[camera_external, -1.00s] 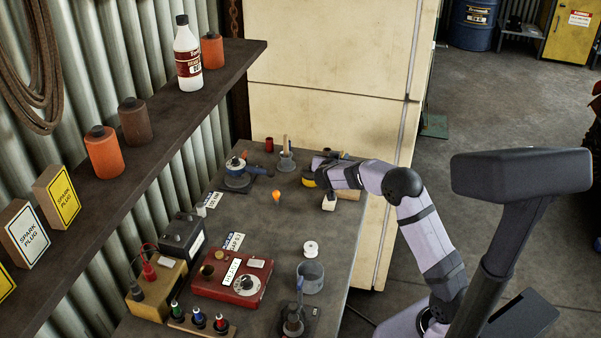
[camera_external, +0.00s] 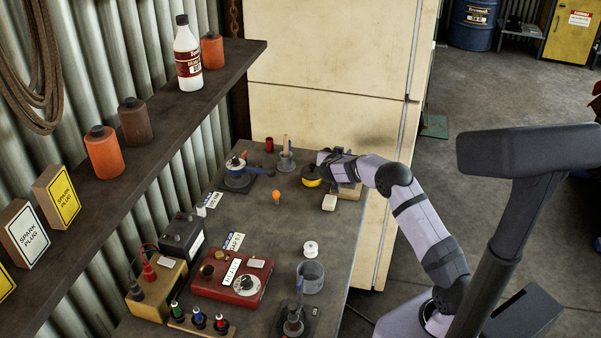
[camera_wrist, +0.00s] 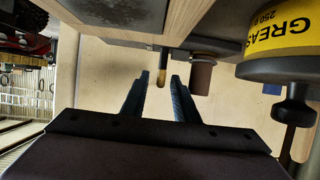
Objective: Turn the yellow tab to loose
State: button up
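My gripper (camera_wrist: 161,84) shows in the wrist view with its two dark fingers apart. A thin upright pin with a yellow, brass-like end (camera_wrist: 162,76) stands between or just beyond the fingertips, beneath a wooden edge. I cannot tell whether it is the yellow tab, or whether a finger touches it. In the external view my gripper (camera_external: 335,164) is at the far right of the bench, over a pale wooden block (camera_external: 350,190). Its fingers are hard to make out there. No tab marking can be read.
A yellow grease can (camera_wrist: 290,38) with a dark knob is close on the right in the wrist view, beside a brown cylinder (camera_wrist: 202,76). A small pale block (camera_external: 329,202) lies near the gripper. The cream cabinet (camera_external: 325,118) stands behind the bench (camera_external: 265,240).

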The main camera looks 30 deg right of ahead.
jog(key=shift+c, duration=0.3)
grip_shut()
